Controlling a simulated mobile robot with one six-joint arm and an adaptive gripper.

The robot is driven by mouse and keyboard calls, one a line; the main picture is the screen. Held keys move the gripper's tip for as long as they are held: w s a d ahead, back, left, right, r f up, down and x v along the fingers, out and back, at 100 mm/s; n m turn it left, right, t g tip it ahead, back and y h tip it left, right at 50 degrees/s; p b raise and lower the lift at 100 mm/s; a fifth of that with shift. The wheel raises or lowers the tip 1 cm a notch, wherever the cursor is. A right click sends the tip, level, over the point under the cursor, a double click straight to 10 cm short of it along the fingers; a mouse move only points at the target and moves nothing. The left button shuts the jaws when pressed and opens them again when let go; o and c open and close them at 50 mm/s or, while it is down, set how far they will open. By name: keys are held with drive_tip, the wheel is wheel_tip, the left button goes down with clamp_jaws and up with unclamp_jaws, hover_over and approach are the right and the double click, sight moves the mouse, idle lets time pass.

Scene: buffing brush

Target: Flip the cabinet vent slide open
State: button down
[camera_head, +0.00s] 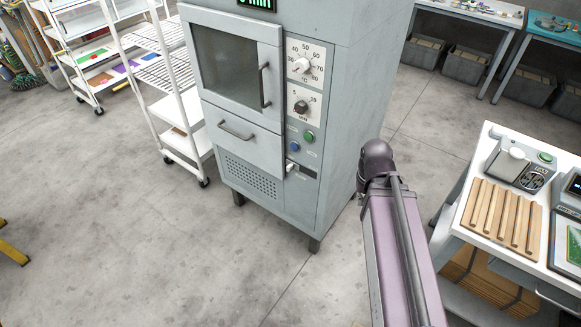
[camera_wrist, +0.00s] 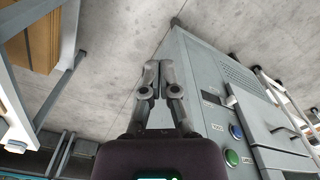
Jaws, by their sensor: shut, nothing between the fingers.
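The grey cabinet (camera_head: 340,130) stands upright in the middle of the head view. Low on its right-hand panel is a dark slot with a white vent slide (camera_head: 290,166), beside the perforated vent grille (camera_head: 250,178). In the wrist view the cabinet (camera_wrist: 190,75) appears tilted, with the white slide (camera_wrist: 231,100) at one end of the dark slot (camera_wrist: 212,98). My gripper (camera_wrist: 151,66) is shut and empty, its fingertips together. In the wrist view it appears left of the slide and apart from it. The head view shows my arm right of the cabinet, but not the fingers.
Green (camera_head: 308,136) and blue (camera_head: 294,146) buttons sit above the slot. A drawer handle (camera_head: 236,130) and door handle (camera_head: 265,86) stick out from the front. A white rack (camera_head: 170,105) stands at left, a workbench (camera_head: 495,140) at right. The floor in front is clear.

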drive_tip(key=shift+f, duration=0.1)
drive_tip(key=w+a+f+n+t+h+b, duration=0.2)
drive_tip(key=w+a+f+h+b, duration=0.2)
drive_tip(key=w+a+f+b, duration=0.45)
drive_tip(key=w+a+f+n+t+h+b, duration=0.25)
drive_tip(key=w+f+h+b, duration=0.3)
drive_tip(key=w+b, duration=0.55)
drive_tip(key=w+a+f+n+t+h+b, duration=0.1)
drive_tip(key=a+t+b, duration=0.3)
drive_tip(key=a+b, duration=0.5)
drive_tip(key=w+a+f+n+t+h+b, duration=0.2)
drive_tip(key=a+b, duration=0.8)
drive_tip(key=a, duration=0.7)
drive_tip(key=shift+w+a+f+n+t, duration=0.15)
drive_tip(key=shift+w+f+n+t, duration=0.5)
drive_tip(key=shift+w+f+t, duration=0.5)
drive_tip(key=shift+s+f+h, duration=0.15)
drive_tip(key=shift+s+h, duration=0.05)
drive_tip(key=shift+h, duration=0.05)
